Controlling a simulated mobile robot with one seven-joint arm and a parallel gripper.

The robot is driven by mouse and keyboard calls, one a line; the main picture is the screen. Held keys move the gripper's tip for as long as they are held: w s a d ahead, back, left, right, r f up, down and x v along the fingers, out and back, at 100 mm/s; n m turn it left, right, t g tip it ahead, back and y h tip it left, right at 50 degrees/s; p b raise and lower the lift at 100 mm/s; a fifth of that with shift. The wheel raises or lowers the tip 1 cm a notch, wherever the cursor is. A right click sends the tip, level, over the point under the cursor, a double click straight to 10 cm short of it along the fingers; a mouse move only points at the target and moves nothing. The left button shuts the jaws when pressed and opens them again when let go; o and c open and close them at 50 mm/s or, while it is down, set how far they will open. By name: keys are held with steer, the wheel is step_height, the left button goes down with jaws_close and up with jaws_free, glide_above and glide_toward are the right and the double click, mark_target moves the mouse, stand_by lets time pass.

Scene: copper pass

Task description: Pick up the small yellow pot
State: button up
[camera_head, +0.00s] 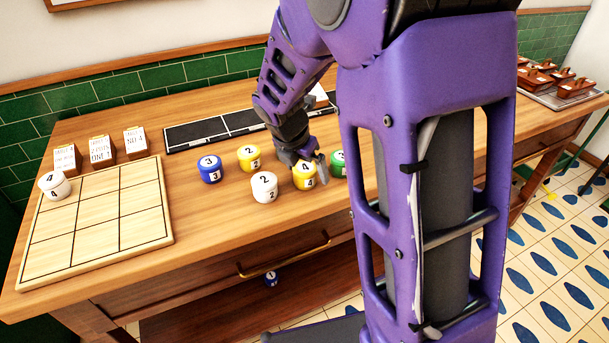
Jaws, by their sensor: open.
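Two yellow pots with white lids stand on the wooden counter. One yellow pot (250,165), marked 2, stands farther back. The other yellow pot (304,183), marked 4, stands nearer the front, right under my gripper. I cannot tell clearly which yellow pot is smaller. My gripper (316,170) is open, pointing down, with one dark finger beside the right side of the yellow pot marked 4. My wrist covers part of that pot's back. I cannot tell whether the fingers touch it.
A blue pot (209,174), a white pot (264,191) and a partly hidden green pot (338,168) stand close by. A wooden grid board (98,264) holds another white pot (54,186). Labelled blocks (101,148) and a dark strip (206,134) lie behind. A blue pot (271,279) sits below the counter.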

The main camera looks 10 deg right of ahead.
mark_target(306, 166)
steer(key=shift+c, duration=0.3)
steer(key=c, duration=1.5)
steer(key=shift+r, duration=0.1)
step_height(306, 166, up, 10)
steer(key=p, duration=0.2)
steer(key=shift+p, duration=0.3)
